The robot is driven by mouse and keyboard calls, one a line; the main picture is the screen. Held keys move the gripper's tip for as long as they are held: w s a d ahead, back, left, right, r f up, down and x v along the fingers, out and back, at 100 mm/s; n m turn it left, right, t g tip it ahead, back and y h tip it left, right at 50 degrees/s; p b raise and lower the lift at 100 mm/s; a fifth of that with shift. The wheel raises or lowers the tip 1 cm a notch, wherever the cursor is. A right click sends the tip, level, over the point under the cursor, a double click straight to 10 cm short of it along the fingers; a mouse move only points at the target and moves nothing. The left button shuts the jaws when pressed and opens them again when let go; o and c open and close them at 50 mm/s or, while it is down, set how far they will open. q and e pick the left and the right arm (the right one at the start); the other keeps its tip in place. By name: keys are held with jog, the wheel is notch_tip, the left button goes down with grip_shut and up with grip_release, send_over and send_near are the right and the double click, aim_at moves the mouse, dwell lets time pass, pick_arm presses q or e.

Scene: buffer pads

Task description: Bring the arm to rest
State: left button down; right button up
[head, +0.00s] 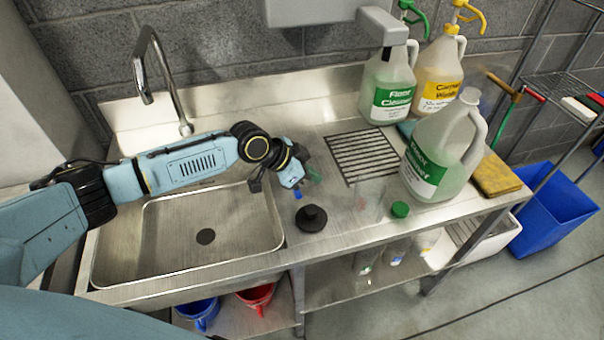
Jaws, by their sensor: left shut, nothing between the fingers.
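My left arm reaches in from the left across the steel sink (210,275). My left gripper (299,190) is shut and empty. It hangs above the counter just right of the basin, a little above and behind a black round object with a knob (311,218) in the picture. Small green and blue parts show at the fingertips; I cannot tell whether they belong to the gripper. My right gripper is not in view.
Two pump jugs (386,84) (437,72) stand behind. A tap (160,75) rises behind the basin. A yellow sponge-like pad (495,177) lies at the counter's right end.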

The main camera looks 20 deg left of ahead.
pick_arm(q)
jog(key=v, duration=1)
jog(key=s+d+f, duration=0.7)
jog(key=s+d, duration=0.3)
jog(key=s, duration=0.3)
jog(key=s+a+f+n+g+y, duration=0.1)
jog(key=s+a+f+n+y, duration=0.2)
jog(key=s+a+n+y, duration=0.8)
jog(key=s+f+m+g+h+b, duration=0.1)
jog(key=s+f+h, duration=0.15)
jog(key=f, duration=1.15)
jog(key=s+f+m+g+h+b, duration=0.1)
jog(key=s+f+m+h, duration=0.15)
jog(key=f, duration=1.15)
jog(key=s+a+f+g+b, duration=0.1)
jog(key=s+a+f, duration=0.1)
jog(key=s+f, duration=1.3)
jog(key=shift+s+a+n+y+b, duration=0.3)
jog(key=shift+s+a+n+y, duration=0.1)
jog(key=shift+s, duration=0.5)
